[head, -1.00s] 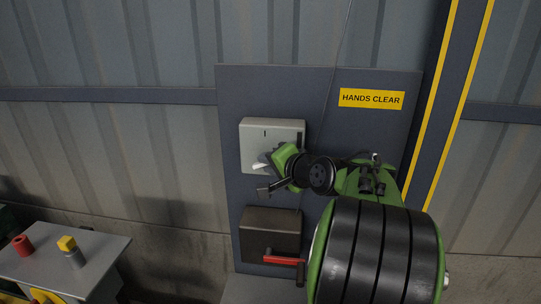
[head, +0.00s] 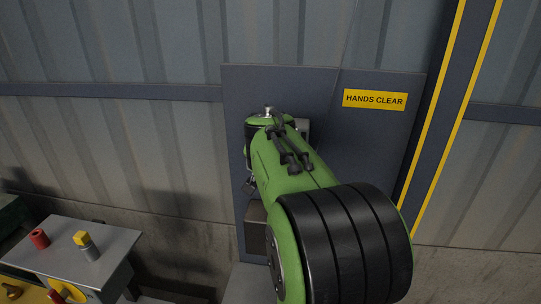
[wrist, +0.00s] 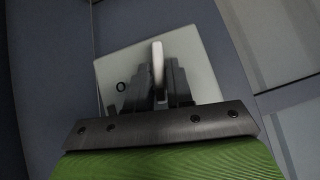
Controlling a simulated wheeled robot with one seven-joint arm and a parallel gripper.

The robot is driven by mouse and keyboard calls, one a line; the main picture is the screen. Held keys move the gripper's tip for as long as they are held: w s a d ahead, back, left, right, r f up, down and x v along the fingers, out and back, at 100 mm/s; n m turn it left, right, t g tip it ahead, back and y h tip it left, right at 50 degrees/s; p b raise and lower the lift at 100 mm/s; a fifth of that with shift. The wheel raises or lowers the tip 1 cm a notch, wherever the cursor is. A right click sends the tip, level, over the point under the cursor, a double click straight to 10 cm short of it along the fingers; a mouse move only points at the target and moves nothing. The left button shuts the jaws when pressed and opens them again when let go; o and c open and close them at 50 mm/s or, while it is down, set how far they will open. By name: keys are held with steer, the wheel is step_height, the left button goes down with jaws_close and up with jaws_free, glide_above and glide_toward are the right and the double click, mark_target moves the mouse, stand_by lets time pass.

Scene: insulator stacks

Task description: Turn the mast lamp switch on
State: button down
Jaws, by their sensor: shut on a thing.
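The mast lamp switch is a pale box (wrist: 195,50) on a blue-grey panel, with a light lever (wrist: 158,60) standing out from it. A dark "O" mark shows on the box left of the lever in the wrist view. My gripper (wrist: 156,85) is at the box, its dark fingers on both sides of the lever and shut on it.
A dark box (head: 254,225) sits below on the panel (head: 330,80), mostly behind my arm. A yellow "HANDS CLEAR" sign (head: 375,99) is at upper right. A grey bench (head: 60,240) with red and yellow knobs stands lower left.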

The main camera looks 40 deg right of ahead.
steer(key=shift+w+a+f+n+g+h+p, duration=0.1)
steer(key=shift+w+a+n+g+h+p, duration=0.05)
steer(key=shift+n+g+h+p, duration=0.4)
stand_by(0.4)
steer(key=c, duration=1.2)
jaws_free()
steer(key=shift+o, duration=0.2)
steer(key=p+v, duration=0.1)
steer(key=v, duration=1.4)
steer(key=shift+a+r+p, duration=0.2)
steer(key=shift+r+p, duration=0.2)
